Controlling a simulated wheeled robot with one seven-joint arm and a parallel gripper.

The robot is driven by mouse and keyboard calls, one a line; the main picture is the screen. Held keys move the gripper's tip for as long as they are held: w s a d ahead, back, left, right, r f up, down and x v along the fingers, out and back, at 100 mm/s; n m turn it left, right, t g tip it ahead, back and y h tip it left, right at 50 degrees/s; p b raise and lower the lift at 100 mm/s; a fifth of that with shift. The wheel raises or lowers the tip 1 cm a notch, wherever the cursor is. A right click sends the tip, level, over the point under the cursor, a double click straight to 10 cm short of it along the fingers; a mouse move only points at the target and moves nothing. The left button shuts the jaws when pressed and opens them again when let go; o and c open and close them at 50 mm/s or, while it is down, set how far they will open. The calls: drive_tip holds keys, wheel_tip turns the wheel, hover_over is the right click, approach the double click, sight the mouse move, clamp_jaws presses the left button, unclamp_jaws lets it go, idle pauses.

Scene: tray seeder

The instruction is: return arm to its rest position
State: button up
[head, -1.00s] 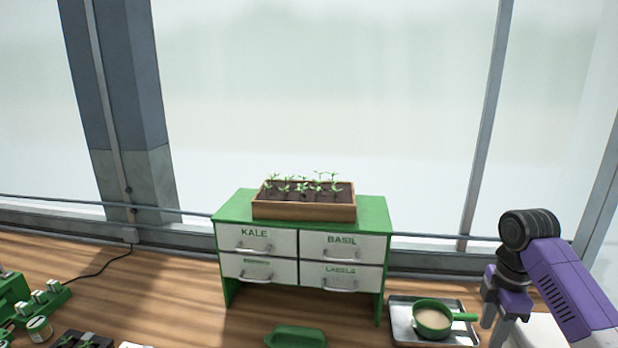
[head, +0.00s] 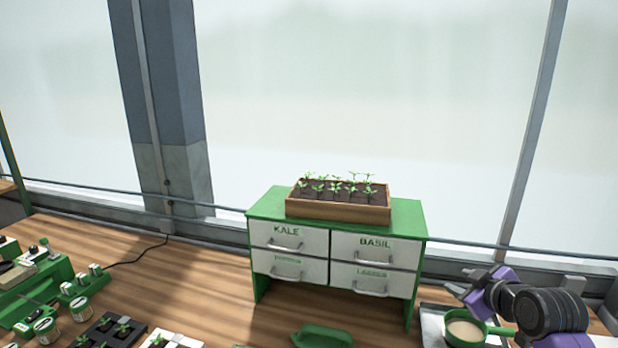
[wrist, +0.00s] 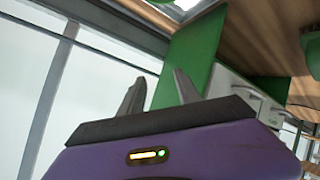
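My gripper (head: 462,282) is at the right in the head view, pointing left, above or in front of the metal tray with the green pan. In the wrist view the two grey fingers (wrist: 160,88) stand apart with nothing between them, so it is open and empty. My purple and black arm runs off the lower right of the head view. The green side of the drawer cabinet (wrist: 185,60) shows behind the fingers, tilted in the wrist view.
The drawer cabinet (head: 418,255) with closed drawers carries a wooden seedling box (head: 338,210). A green pan (head: 465,331) sits on a metal tray (head: 432,322), partly hidden by my arm. A green handled object (head: 322,336) lies in front. Green seeder equipment (head: 45,300) stands left.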

drive_tip(key=s+a+f+m+t+h, duration=0.1)
drive_tip(key=s+a+m+t, duration=0.25)
drive_tip(key=s+a, duration=0.4)
drive_tip(key=s+a+f+m+t+h, duration=0.15)
drive_tip(key=s+a+m, duration=0.3)
drive_tip(key=s, duration=0.55)
drive_tip(key=s+a+f+g+y, duration=0.1)
drive_tip(key=s+a, duration=0.1)
drive_tip(key=s, duration=1.6)
drive_tip(key=s+a+f+n+g+y, duration=0.1)
drive_tip(key=s+a+f, duration=0.1)
drive_tip(key=s, duration=1.6)
drive_tip(key=shift+s+a, duration=0.25)
drive_tip(key=shift+s, duration=0.15)
